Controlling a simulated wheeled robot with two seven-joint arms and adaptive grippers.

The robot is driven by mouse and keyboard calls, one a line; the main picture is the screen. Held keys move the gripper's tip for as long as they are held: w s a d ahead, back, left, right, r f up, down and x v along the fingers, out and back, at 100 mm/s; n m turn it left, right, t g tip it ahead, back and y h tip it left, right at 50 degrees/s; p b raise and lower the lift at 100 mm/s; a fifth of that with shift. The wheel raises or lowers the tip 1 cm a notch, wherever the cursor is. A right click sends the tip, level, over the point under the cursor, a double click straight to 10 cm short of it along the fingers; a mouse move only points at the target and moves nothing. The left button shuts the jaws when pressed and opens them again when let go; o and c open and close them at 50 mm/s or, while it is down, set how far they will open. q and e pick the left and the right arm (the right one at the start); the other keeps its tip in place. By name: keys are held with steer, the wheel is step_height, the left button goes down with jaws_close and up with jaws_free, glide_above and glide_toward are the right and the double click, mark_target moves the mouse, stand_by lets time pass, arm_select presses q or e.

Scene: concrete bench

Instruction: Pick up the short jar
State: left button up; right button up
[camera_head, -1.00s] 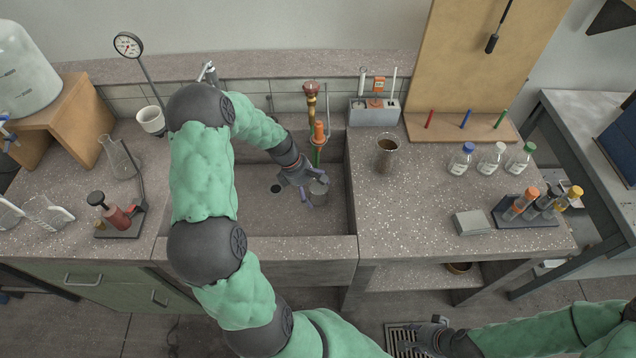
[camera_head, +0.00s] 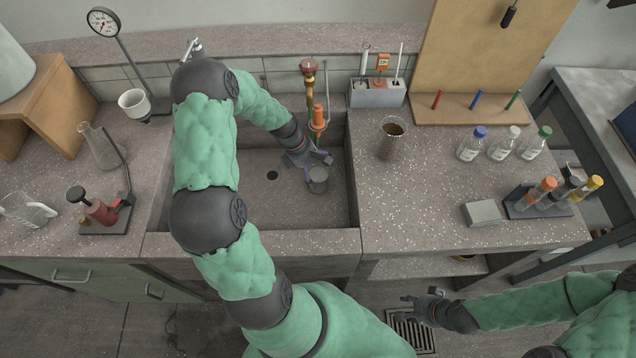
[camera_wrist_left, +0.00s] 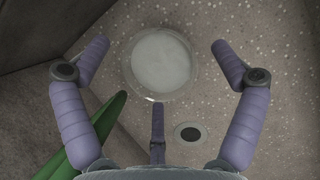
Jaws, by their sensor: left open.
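The short jar (camera_head: 318,183) is a small clear glass jar standing in the sink basin. In the left wrist view the jar (camera_wrist_left: 160,62) shows from above as a round rim with a pale inside. My left gripper (camera_head: 318,168) is open at the far side of the jar in the head view. In the left wrist view my left gripper (camera_wrist_left: 155,58) has its two purple side fingers spread wide, with the jar between their tips. A gap shows on each side, and nothing is held. My right gripper (camera_head: 408,308) is low in front of the bench, too small to tell its opening.
The sink's front wall (camera_head: 250,243) and side walls enclose the jar. A brass tap (camera_head: 309,95) with a green part stands behind it. A dark drain (camera_head: 272,175) lies to its left. A brown-filled beaker (camera_head: 393,140) stands on the right counter.

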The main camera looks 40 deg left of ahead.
arm_select(q)
steer(key=shift+x, duration=0.95)
steer(key=c, duration=1.6)
steer(key=shift+r, duration=0.1)
